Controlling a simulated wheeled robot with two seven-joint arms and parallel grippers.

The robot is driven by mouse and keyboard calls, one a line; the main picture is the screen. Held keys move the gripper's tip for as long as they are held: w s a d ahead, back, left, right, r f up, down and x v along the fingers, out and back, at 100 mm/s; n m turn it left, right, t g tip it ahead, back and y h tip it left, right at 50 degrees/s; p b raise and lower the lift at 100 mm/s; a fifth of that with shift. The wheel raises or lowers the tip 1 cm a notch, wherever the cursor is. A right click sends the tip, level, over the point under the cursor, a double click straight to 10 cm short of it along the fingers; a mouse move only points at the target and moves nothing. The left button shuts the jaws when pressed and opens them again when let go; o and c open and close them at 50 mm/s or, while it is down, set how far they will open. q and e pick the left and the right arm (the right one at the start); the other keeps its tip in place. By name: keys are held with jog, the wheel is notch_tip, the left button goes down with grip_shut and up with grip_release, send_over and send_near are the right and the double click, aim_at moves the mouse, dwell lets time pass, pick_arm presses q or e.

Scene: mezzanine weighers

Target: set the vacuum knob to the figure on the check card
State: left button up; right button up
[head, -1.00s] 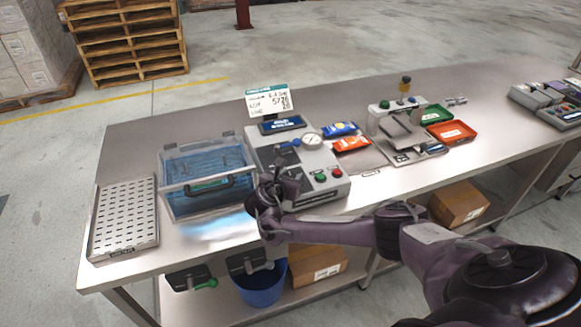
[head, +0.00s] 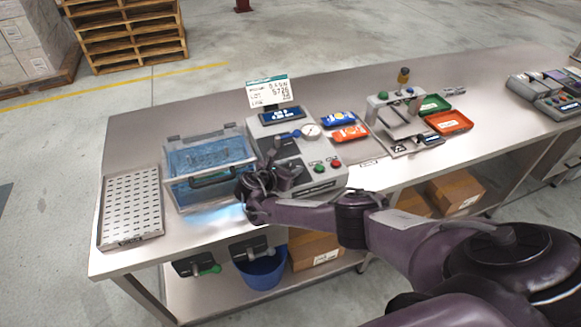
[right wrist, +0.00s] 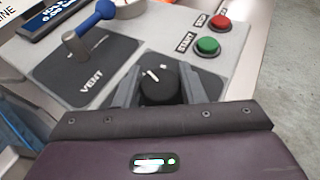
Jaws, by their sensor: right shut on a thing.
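The vacuum machine (head: 325,183) is a grey box on the bench, with a blue-handled vent lever, a dial gauge (head: 310,131) and a small display (head: 282,115). In the right wrist view the round black knob (right wrist: 158,86) with a white pointer mark sits between the fingers of my right gripper (right wrist: 160,92), which is shut on it. The pointer leans up and left. In the head view my right gripper (head: 270,183) covers the knob. The check card (head: 268,92), white with a green top, stands above the display; its figures are too small to read surely. My left gripper is not in view.
Green (right wrist: 208,46) and red (right wrist: 220,23) buttons are close to the knob. A clear-lidded blue chamber (head: 207,165) and a perforated tray (head: 131,205) are at left. Blue and orange packets (head: 350,133) and a small press (head: 396,112) are at right.

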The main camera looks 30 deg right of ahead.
jog(key=o, duration=1)
jog(key=p+v, duration=0.1)
jog(key=v, duration=0.5)
jog(key=shift+a+r, duration=0.15)
jog(key=shift+a, duration=0.2)
jog(key=shift+s+a+r, duration=0.15)
jog(key=shift+s+a, duration=0.1)
jog(key=shift+a, duration=0.25)
